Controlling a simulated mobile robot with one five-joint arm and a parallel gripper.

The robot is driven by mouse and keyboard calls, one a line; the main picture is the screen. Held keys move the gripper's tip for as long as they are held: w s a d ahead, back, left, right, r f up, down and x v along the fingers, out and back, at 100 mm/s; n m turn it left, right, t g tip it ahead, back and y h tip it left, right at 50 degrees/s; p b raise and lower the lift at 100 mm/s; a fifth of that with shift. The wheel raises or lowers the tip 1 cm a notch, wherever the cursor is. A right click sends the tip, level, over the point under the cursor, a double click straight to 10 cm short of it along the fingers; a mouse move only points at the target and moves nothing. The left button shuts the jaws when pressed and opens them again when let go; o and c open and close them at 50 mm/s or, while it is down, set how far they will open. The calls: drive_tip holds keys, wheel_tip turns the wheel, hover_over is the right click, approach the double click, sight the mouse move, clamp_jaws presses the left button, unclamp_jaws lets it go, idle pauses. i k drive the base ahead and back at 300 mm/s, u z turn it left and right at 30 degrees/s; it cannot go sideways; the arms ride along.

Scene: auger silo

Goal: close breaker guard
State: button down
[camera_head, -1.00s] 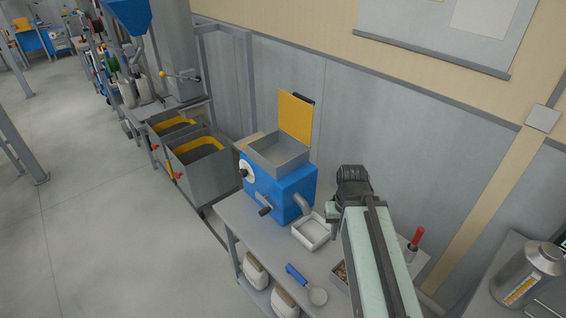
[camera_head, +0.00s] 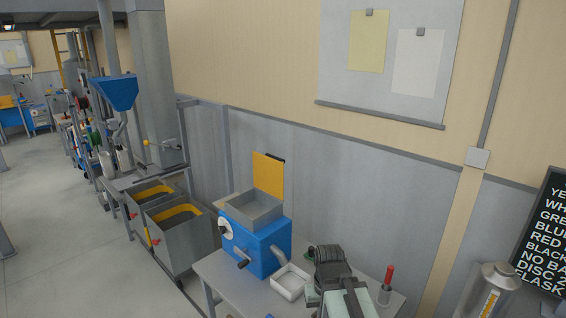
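A blue breaker machine (camera_head: 262,246) stands on a grey bench. Its grey open hopper (camera_head: 252,208) is on top. The yellow guard (camera_head: 268,174) stands upright at the hopper's back edge, raised open. A crank handle (camera_head: 243,262) and a white dial show on the front. My gripper (camera_head: 331,262) is to the right of the machine, above the bench and apart from the guard. Its dark end hides its fingers, so I cannot tell whether it is open or shut.
A white square tray (camera_head: 290,282) sits by the machine's spout. A red-handled tool (camera_head: 388,278) stands in a holder at right. A metal flask (camera_head: 488,290) is at far right. Grey bins (camera_head: 180,238) stand left of the bench. The wall is close behind the machine.

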sight(268, 169)
drive_tip(key=z, duration=3.05)
drive_tip(key=k, duration=2.2)
drive_tip(key=u, duration=2.2)
drive_tip(key=i, duration=1)
